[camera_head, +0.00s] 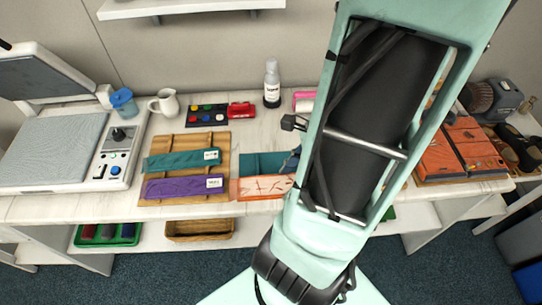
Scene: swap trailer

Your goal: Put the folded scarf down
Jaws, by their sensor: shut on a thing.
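A teal folded scarf (180,161) and a purple folded scarf (180,188), each with a white label, lie side by side on a slatted wooden tray (182,142) on the white counter. Right of that tray, a flat teal piece (262,161) lies behind an orange-edged piece with a pale, marked face (262,186). Their right ends pass behind my arm, and I cannot tell whether they are folded scarves. My gripper is hidden behind my arm, so its jaws and anything in them cannot be seen.
A press with a raised lid (52,150) fills the counter's left end. Orange pieces (440,158) lie at right.

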